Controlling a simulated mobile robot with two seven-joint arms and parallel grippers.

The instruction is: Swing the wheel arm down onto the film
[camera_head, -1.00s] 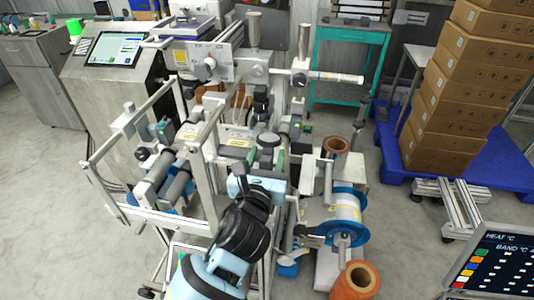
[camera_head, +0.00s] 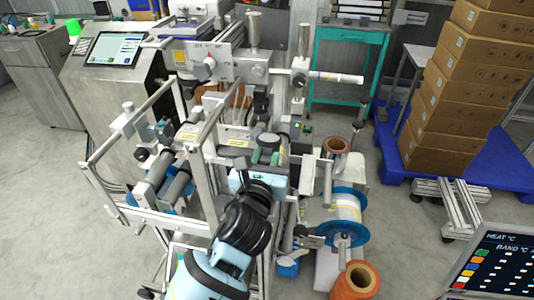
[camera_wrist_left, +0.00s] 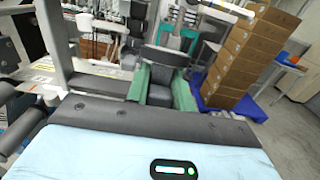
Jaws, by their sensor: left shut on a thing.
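My left gripper (camera_head: 271,153) reaches into the middle of the labelling machine from the front. In the left wrist view its two green fingers (camera_wrist_left: 161,92) are closed on a dark grey block-like part, which looks like the wheel arm (camera_wrist_left: 160,78). In the head view a dark round wheel-like part (camera_head: 268,140) shows just beyond the fingers. A flat strip with yellow labels, which may be the film (camera_head: 236,141), lies to the left of the gripper. Whether the wheel touches the film cannot be told. My right gripper is not in view.
A blue-flanged reel (camera_head: 346,212) and an orange-brown roll (camera_head: 357,280) are at the front right. Metal rails (camera_head: 128,122) frame the machine's left side. Stacked cartons (camera_head: 455,90) stand on a blue pallet (camera_head: 495,165). Open floor lies at left.

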